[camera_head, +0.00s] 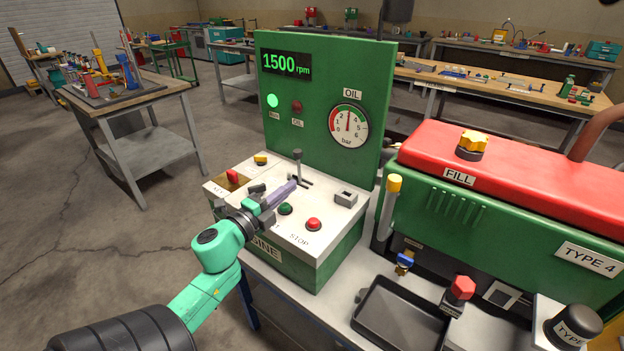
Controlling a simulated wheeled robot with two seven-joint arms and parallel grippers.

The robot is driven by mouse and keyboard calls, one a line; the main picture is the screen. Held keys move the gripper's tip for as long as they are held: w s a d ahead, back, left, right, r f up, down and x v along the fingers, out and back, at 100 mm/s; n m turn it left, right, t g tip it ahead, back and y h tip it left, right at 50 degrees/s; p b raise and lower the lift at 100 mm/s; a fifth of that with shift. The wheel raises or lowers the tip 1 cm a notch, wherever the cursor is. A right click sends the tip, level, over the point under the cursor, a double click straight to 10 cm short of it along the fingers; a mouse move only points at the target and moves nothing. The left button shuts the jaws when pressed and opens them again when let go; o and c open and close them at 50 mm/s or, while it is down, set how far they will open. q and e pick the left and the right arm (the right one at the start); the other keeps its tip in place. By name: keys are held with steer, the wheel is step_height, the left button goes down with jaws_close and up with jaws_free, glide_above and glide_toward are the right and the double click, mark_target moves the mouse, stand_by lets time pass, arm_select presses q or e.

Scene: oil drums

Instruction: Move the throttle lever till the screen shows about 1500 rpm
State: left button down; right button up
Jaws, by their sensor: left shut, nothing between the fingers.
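The screen (286,64) on the green upright panel reads 1500 rpm. The throttle lever (298,166) is a dark lever standing in a slot on the white top of the control box. My left gripper (292,187) is shut and empty. Its fingertips are close to the base of the lever, on the near side; whether they touch it I cannot tell. The gripper hides part of the box top. My right gripper is not in view.
A green button (285,209) and a red stop button (313,224) sit close to my gripper. A red switch (232,176) is at the left. The red and green engine (500,215) and a black tray (400,318) stand at the right.

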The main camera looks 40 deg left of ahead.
mark_target(299, 168)
arm_select(q)
steer(key=shift+s+f+m+y, duration=0.1)
steer(key=shift+f+m+y, duration=0.3)
steer(key=shift+m, duration=0.1)
steer(key=shift+a, duration=0.1)
steer(key=w, duration=0.2)
steer(key=w+a+p, duration=0.1)
steer(key=w, duration=0.1)
steer(key=shift+w+r, duration=0.1)
steer(key=shift+r, duration=0.05)
steer(key=w, duration=0.5)
steer(key=shift+w+p, duration=0.3)
steer(key=shift+p, duration=0.05)
steer(key=a, duration=0.3)
steer(key=shift+w+a+r, duration=0.15)
steer(key=shift+w+a, duration=0.2)
steer(key=shift+w, duration=0.05)
steer(key=shift+a, duration=0.15)
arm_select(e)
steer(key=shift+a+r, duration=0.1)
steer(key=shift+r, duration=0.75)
arm_select(q)
steer(key=shift+a+r, duration=0.1)
steer(key=shift+a, duration=0.5)
steer(key=shift+d, duration=0.1)
